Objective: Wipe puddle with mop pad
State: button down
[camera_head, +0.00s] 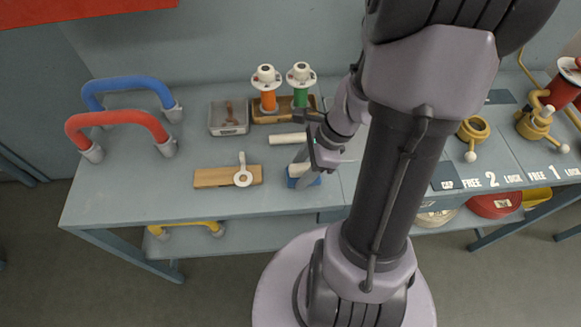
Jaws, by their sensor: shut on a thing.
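My gripper (303,172) is over the bench, left of my arm's thick link. It is shut on a small block with a white upper part and a blue base, which looks like the mop pad (306,183). The pad is at or just above the grey bench top; I cannot tell whether it touches. The fingers cover part of it. I cannot make out a puddle; my arm hides a wide strip of the bench to the right of the gripper.
A wooden board with a white ring-ended tool (243,176) lies left of the gripper. Behind are a white bar (287,139), a clear tray (228,118) and orange (267,92) and green (300,90) valves. Blue (129,84) and red (117,121) hoses stand left. Brass fittings (474,131) stand right.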

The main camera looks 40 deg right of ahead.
jog(key=shift+s+d+f, duration=0.1)
jog(key=shift+s+d, duration=0.45)
jog(key=shift+d, duration=0.35)
jog(key=shift+s+d+f, duration=0.1)
jog(key=shift+s+d, duration=0.45)
jog(key=shift+d, duration=0.3)
notch_tip(320, 180, up, 6)
jog(key=p, duration=0.6)
jog(key=shift+r, duration=0.1)
notch_tip(320, 180, up, 3)
jog(key=shift+f+p, duration=0.1)
jog(key=shift+p, duration=1.15)
